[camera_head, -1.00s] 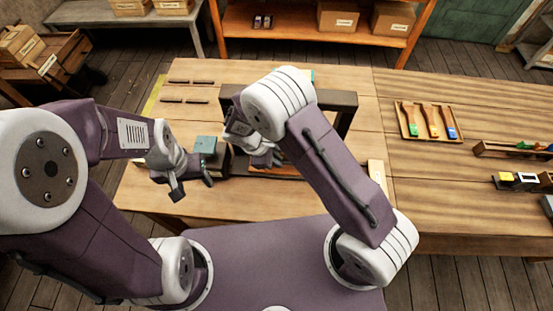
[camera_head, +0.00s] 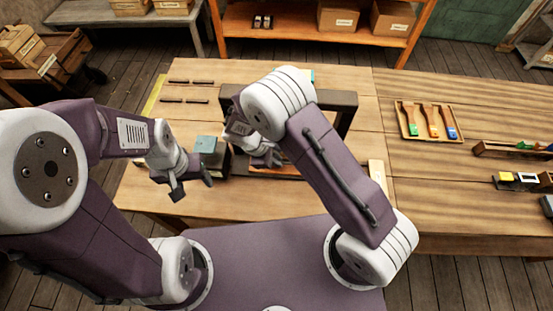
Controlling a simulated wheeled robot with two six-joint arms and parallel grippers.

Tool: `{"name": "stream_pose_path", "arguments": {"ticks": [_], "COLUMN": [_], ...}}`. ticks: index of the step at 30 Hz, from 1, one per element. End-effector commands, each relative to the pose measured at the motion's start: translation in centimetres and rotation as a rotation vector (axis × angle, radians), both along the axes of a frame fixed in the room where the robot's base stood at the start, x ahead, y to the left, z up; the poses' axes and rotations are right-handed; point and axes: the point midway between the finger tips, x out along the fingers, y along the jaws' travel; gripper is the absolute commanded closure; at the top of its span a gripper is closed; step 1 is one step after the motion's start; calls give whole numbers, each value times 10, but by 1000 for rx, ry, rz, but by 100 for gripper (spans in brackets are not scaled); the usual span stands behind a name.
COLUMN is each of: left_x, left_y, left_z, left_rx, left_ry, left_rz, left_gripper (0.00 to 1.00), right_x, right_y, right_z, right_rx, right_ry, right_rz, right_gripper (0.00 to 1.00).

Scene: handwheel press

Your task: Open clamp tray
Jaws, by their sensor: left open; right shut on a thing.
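The press frame (camera_head: 345,102) is a dark brown upright structure on the wooden table, largely hidden behind my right arm. A tray-like dark base (camera_head: 236,166) with reddish-brown parts shows low in the frame, partly covered. A teal-topped block (camera_head: 206,146) stands at the left of the press. My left gripper (camera_head: 193,188) is open and empty, just in front and to the left of the block. My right gripper (camera_head: 276,160) is shut at the press's lower part; what it holds is too small and hidden to tell.
A wooden tray of colour-tipped brushes or tools (camera_head: 405,128) lies on the right of the table (camera_head: 350,215). A rack (camera_head: 490,150) and small yellow, black and white blocks (camera_head: 517,179) lie further right. Dark strips (camera_head: 184,100) lie at the back left. A pale board (camera_head: 377,172) lies right of the press.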

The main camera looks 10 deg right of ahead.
Motion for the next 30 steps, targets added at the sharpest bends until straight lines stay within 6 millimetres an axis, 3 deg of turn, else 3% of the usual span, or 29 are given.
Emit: {"name": "stream_pose_path", "arguments": {"ticks": [19,23,30], "left_x": [0,0,0], "left_y": [0,0,0], "left_z": [0,-2,-7], "left_rx": [0,0,0], "left_ry": [0,0,0], "left_rz": [0,0,0], "left_gripper": [38,38,38], "right_x": [-3,-16,-54], "right_y": [0,2,10], "right_z": [1,0,-1], "right_rx": [-2,-3,-3], "right_ry": [1,2,2], "right_rz": [1,2,3], "right_gripper": [100,100,100]}}
